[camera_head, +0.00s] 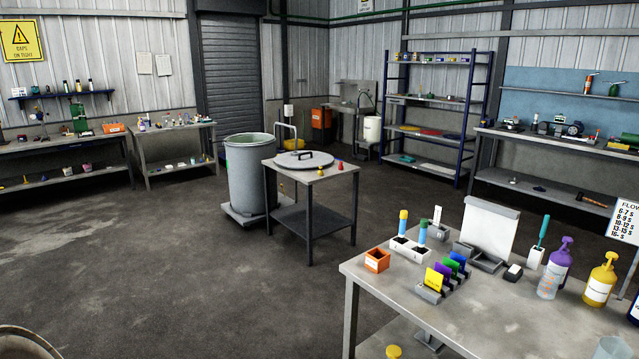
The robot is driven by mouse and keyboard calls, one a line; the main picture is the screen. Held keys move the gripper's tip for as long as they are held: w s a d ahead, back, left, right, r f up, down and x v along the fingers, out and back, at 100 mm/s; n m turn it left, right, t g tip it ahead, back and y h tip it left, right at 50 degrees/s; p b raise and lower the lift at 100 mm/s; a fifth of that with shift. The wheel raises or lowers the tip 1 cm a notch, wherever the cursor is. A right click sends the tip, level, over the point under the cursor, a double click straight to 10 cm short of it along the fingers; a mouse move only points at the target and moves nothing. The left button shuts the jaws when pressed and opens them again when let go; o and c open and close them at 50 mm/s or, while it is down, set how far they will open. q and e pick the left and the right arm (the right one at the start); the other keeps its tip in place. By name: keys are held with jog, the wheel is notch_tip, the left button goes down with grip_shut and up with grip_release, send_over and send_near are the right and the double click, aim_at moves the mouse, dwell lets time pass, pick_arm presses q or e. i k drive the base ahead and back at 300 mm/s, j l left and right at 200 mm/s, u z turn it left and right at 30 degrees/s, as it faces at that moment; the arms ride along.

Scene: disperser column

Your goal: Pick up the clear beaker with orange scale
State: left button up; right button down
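Neither of my grippers is in view.
The near table also holds a yellow-topped bottle (600,283), an orange box (377,260), coloured cards in a holder (447,275) and a white board (489,230). A smaller table (322,178) and a grey drum (249,175) stand mid-floor. Open floor (150,260) lies left.

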aim_at(548, 285)
jog(key=z, duration=1.3)
